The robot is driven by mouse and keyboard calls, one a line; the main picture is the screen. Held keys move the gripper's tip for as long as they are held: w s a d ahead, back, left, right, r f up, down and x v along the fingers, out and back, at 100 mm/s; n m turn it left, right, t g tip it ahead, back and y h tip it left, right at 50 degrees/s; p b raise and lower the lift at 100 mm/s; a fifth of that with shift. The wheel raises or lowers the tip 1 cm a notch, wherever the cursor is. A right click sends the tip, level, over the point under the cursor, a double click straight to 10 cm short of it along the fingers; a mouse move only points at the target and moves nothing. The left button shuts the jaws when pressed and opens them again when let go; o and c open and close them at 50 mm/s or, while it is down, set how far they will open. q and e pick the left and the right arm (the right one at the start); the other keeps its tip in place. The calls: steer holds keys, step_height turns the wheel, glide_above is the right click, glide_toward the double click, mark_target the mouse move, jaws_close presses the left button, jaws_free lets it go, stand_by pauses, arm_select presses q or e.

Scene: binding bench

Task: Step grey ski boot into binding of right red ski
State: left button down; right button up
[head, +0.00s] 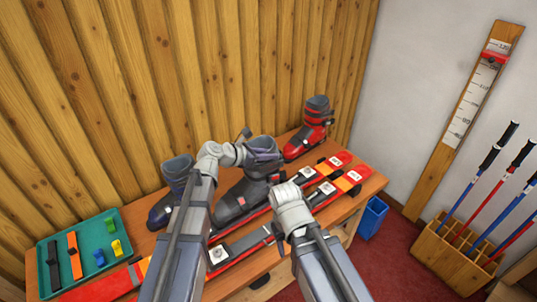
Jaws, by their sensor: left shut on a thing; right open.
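The grey ski boot (232,204) is at the middle of the bench, roughly upright with its toe toward the lower left. My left gripper (245,148) is shut on the boot's upper cuff. Red skis (97,290) lie side by side along the bench, with orange, white and red ends at the right. A dark binding (247,242) shows on the front ski. The boot is over or on the skis; I cannot tell whether its sole touches a binding. My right gripper (281,184) is open, right of the boot, over the skis, and my arms hide parts of them.
A navy boot (161,211) stands left of the grey one and a red boot (303,142) stands behind right. A green tray (124,222) with straps and small blocks is at left. Right of the bench are a blue bin (373,217) and a wooden pole rack (443,258).

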arm_select(q)
steer(key=shift+f+b, duration=0.9)
steer(key=shift+f, duration=0.1)
steer(key=shift+c, duration=1.1)
jaws_free()
steer(key=shift+r, duration=0.15)
steer(key=shift+r+p, duration=4.95)
steer(key=shift+p, duration=0.15)
